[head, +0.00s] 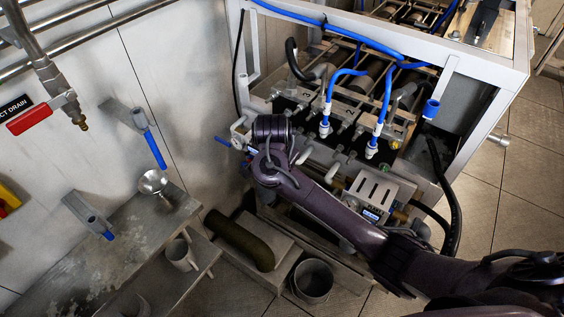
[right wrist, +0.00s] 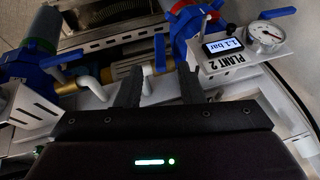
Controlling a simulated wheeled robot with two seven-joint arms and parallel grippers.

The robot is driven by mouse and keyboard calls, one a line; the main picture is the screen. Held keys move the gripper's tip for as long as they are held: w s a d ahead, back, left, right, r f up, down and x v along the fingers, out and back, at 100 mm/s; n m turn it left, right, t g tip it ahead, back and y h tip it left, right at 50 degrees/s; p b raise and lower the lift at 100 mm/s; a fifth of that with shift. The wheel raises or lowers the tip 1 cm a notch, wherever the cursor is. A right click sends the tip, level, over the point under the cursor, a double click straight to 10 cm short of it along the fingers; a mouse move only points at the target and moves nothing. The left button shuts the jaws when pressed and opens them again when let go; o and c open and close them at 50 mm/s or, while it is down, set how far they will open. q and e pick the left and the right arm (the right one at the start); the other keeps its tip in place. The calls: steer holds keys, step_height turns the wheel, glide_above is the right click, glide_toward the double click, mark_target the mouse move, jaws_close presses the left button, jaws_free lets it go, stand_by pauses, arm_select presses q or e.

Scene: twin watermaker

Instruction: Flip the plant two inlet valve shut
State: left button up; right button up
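In the right wrist view, a PLANT 2 label (right wrist: 225,72) sits below a small display reading 1.1 bar (right wrist: 222,46) and a round gauge (right wrist: 264,37). A blue lever handle (right wrist: 160,52) on the brass pipework stands upright in the picture, just beyond and between my fingertips; I cannot tell whether they touch it. Which lever is the plant two inlet valve is not marked clearly. My right gripper (right wrist: 158,78) is open, its two dark fingers apart. In the head view my right arm reaches in from the lower right and its wrist hides the gripper. My left gripper is not in view.
More blue levers show in the right wrist view at left (right wrist: 62,59) and upper right (right wrist: 277,13). White pipe stubs (right wrist: 90,84) stand close to the fingers. In the head view, the watermaker frame (head: 490,68) bounds the right, with a bucket (head: 312,281) below.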

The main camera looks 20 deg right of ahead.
steer(key=x, duration=0.5)
steer(key=shift+w+f, duration=0.15)
steer(key=shift+f, duration=0.2)
steer(key=shift+d+f, duration=0.1)
steer(key=shift+f, duration=0.05)
steer(key=shift+c, duration=0.4)
steer(key=shift+w, duration=0.1)
jaws_close()
